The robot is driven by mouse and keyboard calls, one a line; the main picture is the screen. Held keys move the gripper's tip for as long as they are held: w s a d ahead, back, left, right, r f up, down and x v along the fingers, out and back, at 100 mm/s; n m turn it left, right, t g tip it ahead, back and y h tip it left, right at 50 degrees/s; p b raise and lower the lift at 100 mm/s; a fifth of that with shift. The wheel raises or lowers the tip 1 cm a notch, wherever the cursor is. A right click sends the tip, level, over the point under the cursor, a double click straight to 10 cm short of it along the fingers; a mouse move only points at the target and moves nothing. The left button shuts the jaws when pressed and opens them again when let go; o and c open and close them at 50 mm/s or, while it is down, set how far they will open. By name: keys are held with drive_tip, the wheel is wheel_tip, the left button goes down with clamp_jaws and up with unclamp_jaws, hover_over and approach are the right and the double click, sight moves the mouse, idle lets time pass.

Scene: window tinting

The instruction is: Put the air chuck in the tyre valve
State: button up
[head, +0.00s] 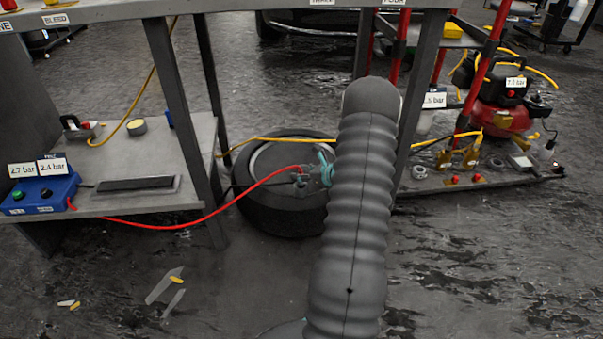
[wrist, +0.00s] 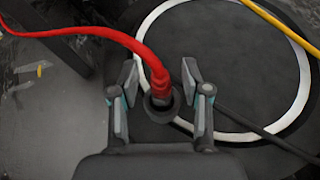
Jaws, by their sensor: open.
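The tyre (head: 265,218) lies flat on the floor under the bench. It also shows in the wrist view (wrist: 230,60) as a dark disc with a white ring. The air chuck (head: 300,178) is at the end of the red hose, over the tyre. In the wrist view, the chuck's red end (wrist: 159,84) meets a dark round part between my fingers. My gripper (wrist: 160,72) is open, one finger on each side of the chuck, with gaps visible. In the head view my arm partly hides it. I cannot make out the valve or whether the chuck is seated.
The red hose (head: 225,200) runs left to a blue box (head: 40,193) with 2.7 and 2.4 bar labels on the low shelf (head: 110,205). Bench legs (head: 170,80) stand close by. A red compressor (head: 500,118) stands right.

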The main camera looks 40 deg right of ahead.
drive_tip(key=v, duration=1.2)
drive_tip(key=a+r+n+g+y, duration=0.1)
drive_tip(key=a+r+n+g, duration=0.1)
drive_tip(key=a+r+n, duration=0.55)
drive_tip(key=a+r+n+g+y, duration=0.1)
drive_tip(key=a+r+n+g, duration=0.2)
drive_tip(key=a, duration=0.7)
drive_tip(key=a+r+n+g+y, duration=0.2)
drive_tip(key=a+r+n, duration=0.35)
drive_tip(key=a, duration=0.35)
drive_tip(key=s+a+r+n+h, duration=0.3)
drive_tip(key=s+a+r+n, duration=0.2)
drive_tip(key=s+n, duration=0.3)
drive_tip(key=s+a+r+n+h, duration=0.4)
drive_tip(key=s+a+n, duration=0.3)
drive_tip(key=s+n, duration=0.2)
drive_tip(key=s+r+p, duration=0.1)
drive_tip(key=s, duration=0.1)
drive_tip(key=shift+s+a+r, duration=0.25)
